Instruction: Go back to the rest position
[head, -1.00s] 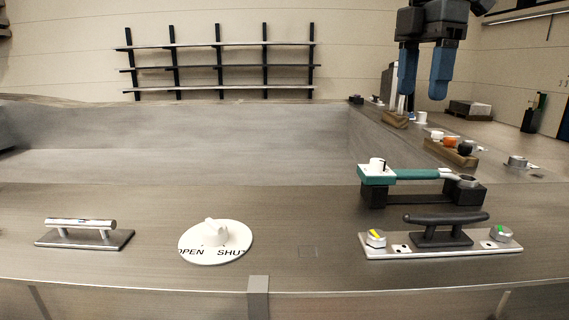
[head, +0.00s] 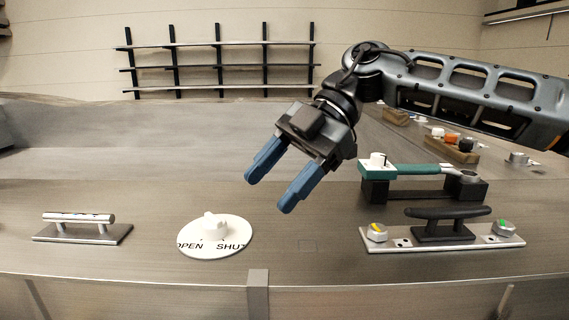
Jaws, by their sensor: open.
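My gripper (head: 268,192) has two blue fingers spread apart with nothing between them. It hangs in the air over the metal deck, pointing down and to the left, above and to the right of the white OPEN/SHUT dial (head: 215,236). My arm reaches in from the right edge and hides part of the deck and wall behind it.
A metal handle (head: 82,226) is at the left. Wooden holders (head: 452,152) stand behind. The front deck between dial and cleat is clear.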

